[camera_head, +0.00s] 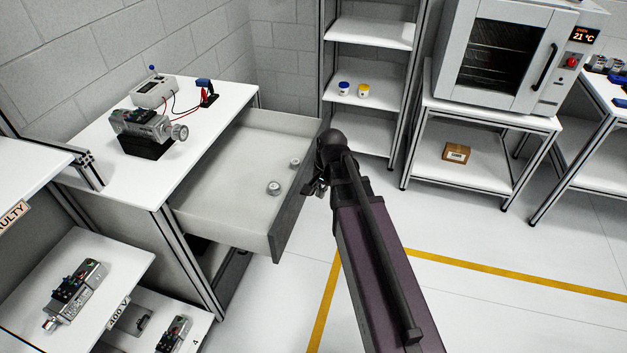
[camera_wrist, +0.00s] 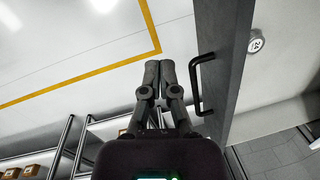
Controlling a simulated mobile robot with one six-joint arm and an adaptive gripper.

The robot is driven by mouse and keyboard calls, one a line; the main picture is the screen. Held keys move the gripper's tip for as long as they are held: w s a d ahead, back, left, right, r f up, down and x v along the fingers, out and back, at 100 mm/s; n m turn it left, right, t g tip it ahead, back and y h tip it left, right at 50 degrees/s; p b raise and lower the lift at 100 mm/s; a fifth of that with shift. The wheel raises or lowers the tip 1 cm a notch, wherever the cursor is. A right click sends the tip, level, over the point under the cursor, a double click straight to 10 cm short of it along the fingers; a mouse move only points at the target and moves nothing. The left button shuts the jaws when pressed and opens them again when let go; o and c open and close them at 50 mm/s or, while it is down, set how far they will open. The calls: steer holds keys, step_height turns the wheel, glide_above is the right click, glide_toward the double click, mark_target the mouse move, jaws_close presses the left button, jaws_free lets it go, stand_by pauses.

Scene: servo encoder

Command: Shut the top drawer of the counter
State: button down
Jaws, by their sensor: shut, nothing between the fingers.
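The top drawer (camera_head: 235,150) of the counter (camera_head: 115,125) stands pulled well out, with its light inside showing. Its dark grey front panel (camera_head: 292,200) faces right; the panel also shows in the wrist view (camera_wrist: 228,60). A black bar handle (camera_wrist: 196,88) is on the panel in the wrist view. My gripper (camera_wrist: 160,68) is shut and empty, on the outer side of the panel and beside the handle, with a small visible gap to both. In the head view my gripper (camera_head: 321,187) is partly hidden by my arm, so contact cannot be judged there.
Two small round metal parts (camera_head: 274,188) lie in the drawer. A servo device (camera_head: 145,125) stands on the counter top. A shelf rack (camera_head: 370,95) and an oven (camera_head: 510,55) on a stand are behind. Open floor with yellow lines lies to the right.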

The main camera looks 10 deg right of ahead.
steer(key=w+d+f+m+y+b, duration=0.1)
steer(key=w+d+m, duration=0.1)
steer(key=w+m, duration=0.5)
steer(key=w+d+f+m+t+y+b, duration=0.1)
steer(key=w+d+m+b, duration=0.1)
steer(key=w+m, duration=0.6)
steer(key=shift+w+d+t, duration=0.3)
steer(key=shift+d, duration=0.3)
steer(key=shift+f, duration=0.1)
steer(key=b+x, duration=0.9)
steer(key=shift+a+f, duration=0.3)
steer(key=shift+f, duration=0.05)
steer(key=shift+w, duration=0.15)
